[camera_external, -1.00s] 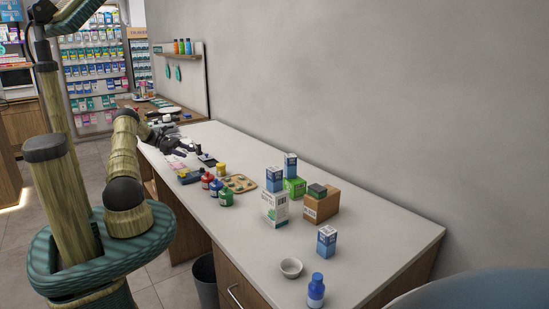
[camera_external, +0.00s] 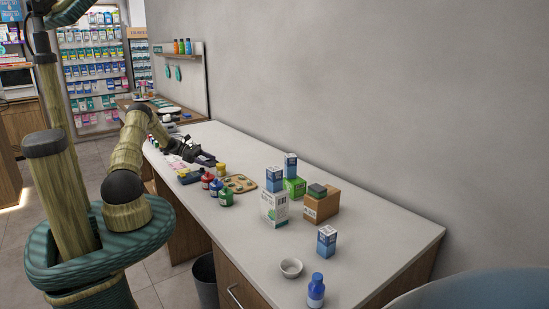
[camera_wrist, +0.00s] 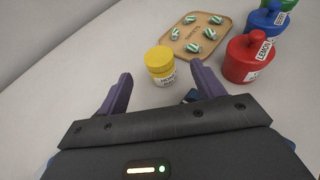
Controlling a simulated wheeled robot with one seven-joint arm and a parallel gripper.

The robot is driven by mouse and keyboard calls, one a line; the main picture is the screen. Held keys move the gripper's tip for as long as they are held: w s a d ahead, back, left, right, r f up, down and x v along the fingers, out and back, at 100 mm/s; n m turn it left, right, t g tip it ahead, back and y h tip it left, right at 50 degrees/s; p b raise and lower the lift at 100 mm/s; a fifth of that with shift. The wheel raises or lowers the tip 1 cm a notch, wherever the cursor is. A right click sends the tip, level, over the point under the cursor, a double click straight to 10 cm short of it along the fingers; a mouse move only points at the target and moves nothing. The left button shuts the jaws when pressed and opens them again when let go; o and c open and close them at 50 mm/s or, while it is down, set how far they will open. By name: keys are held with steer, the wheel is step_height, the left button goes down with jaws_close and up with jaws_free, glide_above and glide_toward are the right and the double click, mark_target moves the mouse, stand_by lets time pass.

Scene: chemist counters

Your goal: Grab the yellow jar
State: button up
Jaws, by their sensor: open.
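The yellow jar (camera_wrist: 160,65) stands upright on the counter in the wrist view, with a yellow lid and a white label. It also shows in the external view as a small yellow shape (camera_external: 221,169) beside the tray. My gripper (camera_wrist: 161,88) is open, its two purple fingers spread apart. The jar is just beyond the fingertips, roughly between them, and not held. In the external view my gripper (camera_external: 209,161) is low over the counter, just behind and left of the jar.
A tan tray (camera_wrist: 196,53) with several striped sweets lies just beyond the jar. A red jar (camera_wrist: 246,59) stands close on the right, with a blue jar (camera_wrist: 266,24) and a green one behind. Boxes such as the white-green one (camera_external: 273,208) stand farther along. Clear counter lies left of the jar.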

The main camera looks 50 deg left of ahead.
mark_target(219, 164)
steer(key=shift+w+d+f, duration=0.1)
steer(key=shift+w+d, duration=0.05)
steer(key=shift+w+d, duration=0.1)
steer(key=p+x, duration=0.1)
steer(key=x, duration=0.3)
steer(key=shift+w+d+p, duration=0.1)
steer(key=shift+w+p, duration=0.15)
steer(key=shift+p, duration=0.1)
steer(key=shift+w+d+f, duration=0.1)
steer(key=shift+w+d, duration=0.1)
steer(key=c, duration=1.1)
